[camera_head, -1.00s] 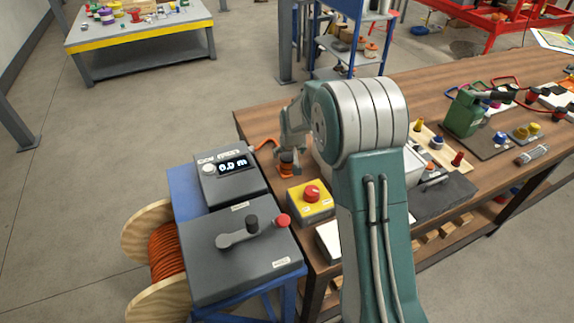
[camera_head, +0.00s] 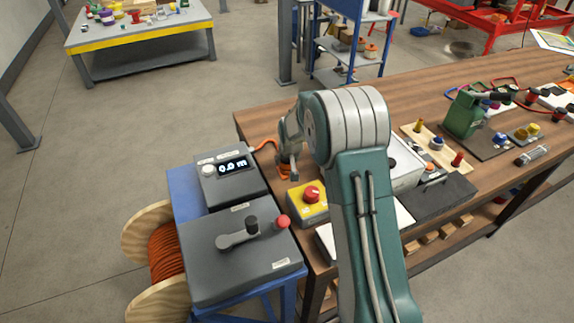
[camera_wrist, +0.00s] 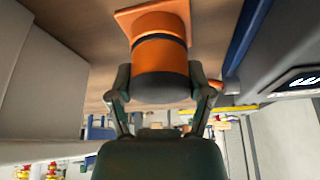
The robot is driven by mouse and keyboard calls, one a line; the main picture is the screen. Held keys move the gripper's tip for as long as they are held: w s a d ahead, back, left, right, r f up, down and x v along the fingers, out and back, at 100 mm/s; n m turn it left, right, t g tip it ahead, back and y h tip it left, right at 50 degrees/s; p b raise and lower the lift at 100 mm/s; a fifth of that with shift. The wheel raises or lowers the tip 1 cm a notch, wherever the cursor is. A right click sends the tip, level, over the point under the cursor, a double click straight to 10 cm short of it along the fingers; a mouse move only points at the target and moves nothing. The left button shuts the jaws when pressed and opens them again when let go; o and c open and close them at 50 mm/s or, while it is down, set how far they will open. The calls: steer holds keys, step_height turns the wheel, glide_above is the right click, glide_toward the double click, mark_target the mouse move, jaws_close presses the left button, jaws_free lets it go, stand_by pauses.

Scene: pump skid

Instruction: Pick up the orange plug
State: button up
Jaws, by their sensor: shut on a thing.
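The orange plug (camera_wrist: 160,52) shows large in the wrist view, a round orange body with a dark band and dark end, with a flat orange plate behind it. My gripper (camera_wrist: 162,98) has one finger on each side of the plug's dark end and is shut on it. In the head view the plug (camera_head: 284,170) is a small orange shape on the wooden bench, at its left end, mostly hidden by my gripper (camera_head: 290,168). I cannot tell whether it is clear of the bench top.
A yellow box with a red button (camera_head: 311,196) stands close in front of the plug. A grey console with a display (camera_head: 232,172), a lever box (camera_head: 242,250) and a cable reel (camera_head: 160,255) are at left. A white box (camera_head: 402,165) is right of my arm.

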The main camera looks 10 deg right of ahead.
steer(key=shift+r, duration=0.3)
step_height(320, 180, up, 2)
steer(key=shift+r, duration=0.2)
steer(key=s+r, duration=1)
steer(key=s, duration=0.4)
steer(key=shift+a, duration=0.2)
